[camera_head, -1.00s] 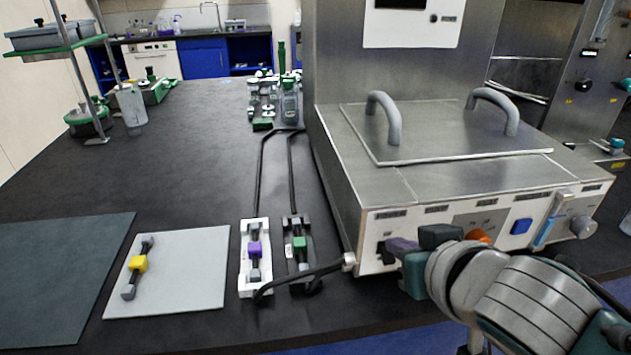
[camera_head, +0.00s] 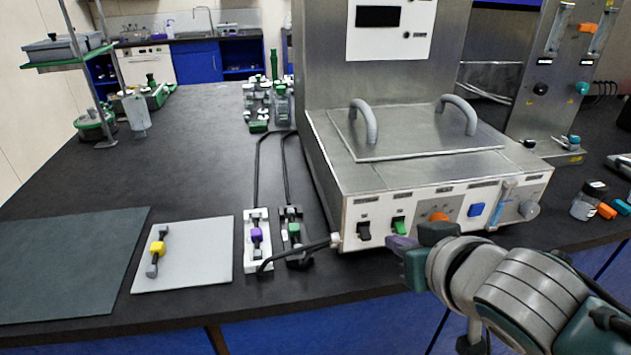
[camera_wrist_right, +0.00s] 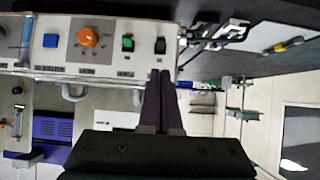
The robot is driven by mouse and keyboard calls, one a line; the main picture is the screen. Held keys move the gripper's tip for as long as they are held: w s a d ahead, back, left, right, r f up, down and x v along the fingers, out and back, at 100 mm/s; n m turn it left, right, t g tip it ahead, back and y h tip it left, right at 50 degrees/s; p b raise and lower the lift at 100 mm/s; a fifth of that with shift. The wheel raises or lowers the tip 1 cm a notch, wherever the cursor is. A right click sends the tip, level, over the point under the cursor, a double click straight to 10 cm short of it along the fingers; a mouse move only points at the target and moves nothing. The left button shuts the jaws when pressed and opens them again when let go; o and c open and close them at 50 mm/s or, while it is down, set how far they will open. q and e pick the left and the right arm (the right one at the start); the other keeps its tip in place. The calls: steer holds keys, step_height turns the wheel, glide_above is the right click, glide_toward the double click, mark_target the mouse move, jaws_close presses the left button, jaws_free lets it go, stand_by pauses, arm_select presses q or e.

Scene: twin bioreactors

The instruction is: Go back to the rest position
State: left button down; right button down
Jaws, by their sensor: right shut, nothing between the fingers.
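My right gripper (camera_head: 398,244) has purple fingers and is shut with nothing between them. In the head view it appears in front of the lower edge of the control panel (camera_head: 352,205) of the steel bioreactor unit (camera_head: 400,170). In the right wrist view the closed fingers (camera_wrist_right: 160,98) point toward the same panel, below the green switch (camera_wrist_right: 128,43) and the black switch (camera_wrist_right: 160,46). I cannot tell the exact gap, but no contact shows. My left gripper is not in view.
The dark bench (camera_head: 190,150) holds a grey mat (camera_head: 65,265), a white plate with a yellow-banded connector (camera_head: 158,250), and purple (camera_head: 257,235) and green (camera_head: 293,232) connectors with cables. Bottles and orange caps (camera_head: 607,211) stand at right. The front floor looks free.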

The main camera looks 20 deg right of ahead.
steer(key=s+a+r+n+g+y+p, duration=0.1)
steer(key=s+a+r+n+g, duration=0.2)
steer(key=s, duration=0.7)
steer(key=s+a+r+n+g+y+p, duration=0.1)
steer(key=s+a+r+n+g+y, duration=0.2)
steer(key=s, duration=0.8)
step_height(320, 180, up, 31)
steer(key=a+m+g+h+p, duration=0.1)
steer(key=p, duration=2.9)
steer(key=shift+w+p, duration=0.3)
steer(key=shift+w, duration=0.15)
